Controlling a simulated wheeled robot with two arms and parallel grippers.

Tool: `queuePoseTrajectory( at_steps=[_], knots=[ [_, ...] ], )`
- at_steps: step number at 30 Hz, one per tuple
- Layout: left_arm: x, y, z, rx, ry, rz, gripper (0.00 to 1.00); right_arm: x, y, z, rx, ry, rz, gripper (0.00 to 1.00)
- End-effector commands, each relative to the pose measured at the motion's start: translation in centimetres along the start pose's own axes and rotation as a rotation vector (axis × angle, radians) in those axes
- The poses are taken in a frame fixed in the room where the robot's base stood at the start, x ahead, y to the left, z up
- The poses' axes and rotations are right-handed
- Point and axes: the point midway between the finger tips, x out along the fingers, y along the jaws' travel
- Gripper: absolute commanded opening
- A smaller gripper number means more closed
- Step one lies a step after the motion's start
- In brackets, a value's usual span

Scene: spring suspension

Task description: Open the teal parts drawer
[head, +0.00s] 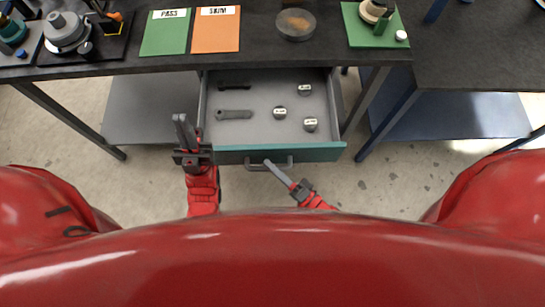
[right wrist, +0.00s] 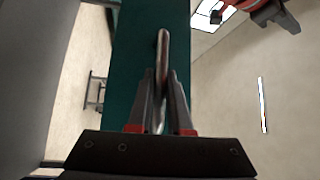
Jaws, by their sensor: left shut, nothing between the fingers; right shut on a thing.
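The teal parts drawer (head: 318,153) is pulled out below the dark bench, with its grey inside in view. Its teal front also fills the middle of the right wrist view (right wrist: 130,65). My right gripper (head: 268,163) is shut on the drawer handle (head: 284,166); in the right wrist view the handle (right wrist: 163,60) runs between the two fingers. My left gripper (head: 181,118) is shut and empty, just left of the drawer's front left corner, apart from the handle.
Inside the drawer lie two dark flat parts (head: 234,114) and several small labelled round pieces (head: 279,112). On the bench (head: 120,67) are a green PASS card (head: 166,36), an orange card (head: 216,38), a round dish (head: 295,24) and a green mat (head: 360,38). A second table (head: 475,62) stands right.

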Motion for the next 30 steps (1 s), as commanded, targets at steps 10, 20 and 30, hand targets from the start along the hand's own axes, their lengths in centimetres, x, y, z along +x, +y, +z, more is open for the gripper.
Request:
queuePoseTrajectory(
  at_steps=[10, 20, 30],
  knots=[
    [0.0, 0.0, 0.0, 0.000, 0.000, 0.000, 0.00, 0.0, 0.1, 0.0, 0.000, 0.000, 0.001, 0.44],
    [-0.1, 0.0, 0.0, 0.000, 0.000, 0.000, 0.00, -0.1, 0.1, 0.0, 0.000, 0.000, 0.001, 0.47],
    [-1.6, 0.1, 0.3, 0.000, 0.000, 0.000, 0.00, -6.2, 0.5, 0.1, 0.001, -0.001, 0.007, 0.47]
  ],
)
